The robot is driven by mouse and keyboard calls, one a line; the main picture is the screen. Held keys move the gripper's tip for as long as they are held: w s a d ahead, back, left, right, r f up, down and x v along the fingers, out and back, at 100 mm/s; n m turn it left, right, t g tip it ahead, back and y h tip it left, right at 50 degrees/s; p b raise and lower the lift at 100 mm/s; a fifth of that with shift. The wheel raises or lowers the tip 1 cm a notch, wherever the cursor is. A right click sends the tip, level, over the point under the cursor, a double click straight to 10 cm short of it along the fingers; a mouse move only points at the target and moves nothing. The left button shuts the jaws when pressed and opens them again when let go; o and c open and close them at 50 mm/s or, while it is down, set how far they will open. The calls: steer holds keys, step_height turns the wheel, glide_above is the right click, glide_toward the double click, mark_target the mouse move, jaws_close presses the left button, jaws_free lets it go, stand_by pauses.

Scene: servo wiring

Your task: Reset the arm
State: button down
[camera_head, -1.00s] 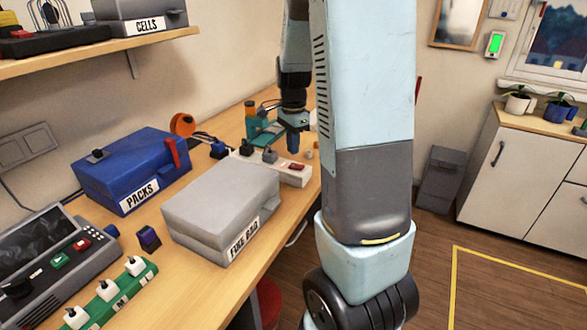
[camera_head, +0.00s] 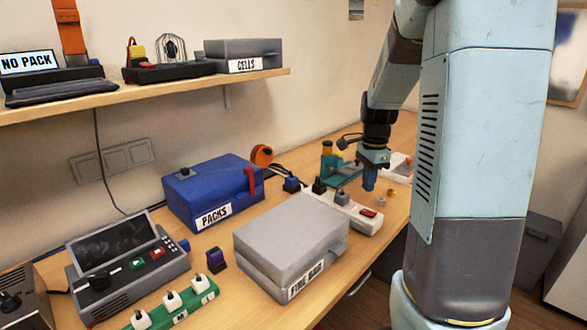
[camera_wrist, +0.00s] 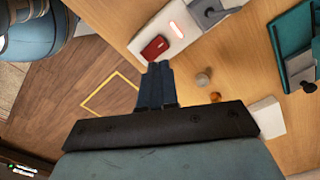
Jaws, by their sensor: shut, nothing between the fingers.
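My gripper (camera_head: 369,181) hangs over the wooden bench in the head view, pointing down beyond the white power strip. Its fingers look closed together with nothing between them. In the wrist view the gripper (camera_wrist: 159,68) shows its dark blue fingers side by side, with the tips near the red switch (camera_wrist: 155,47) of the white strip (camera_wrist: 177,27). My pale blue arm stands upright at the right of the head view and hides part of the bench's right end.
A grey fire bag box (camera_head: 290,240), a blue packs box (camera_head: 212,192) and a console (camera_head: 125,262) stand on the bench. A green strip with white plugs (camera_head: 172,301) lies in front. A shelf (camera_head: 130,92) runs above. Small knobs (camera_wrist: 203,80) lie near my fingers.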

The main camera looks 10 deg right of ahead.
steer(key=s+a+r+n+t, duration=0.2)
steer(key=s+a+r+n, duration=0.4)
steer(key=s, duration=0.4)
steer(key=s+a+r+n+t, duration=0.3)
steer(key=s+a+r+n, duration=0.4)
steer(key=s+n, duration=0.4)
steer(key=shift+s+a+r+t, duration=0.2)
steer(key=shift+s+r+t, duration=0.1)
steer(key=shift+r, duration=0.25)
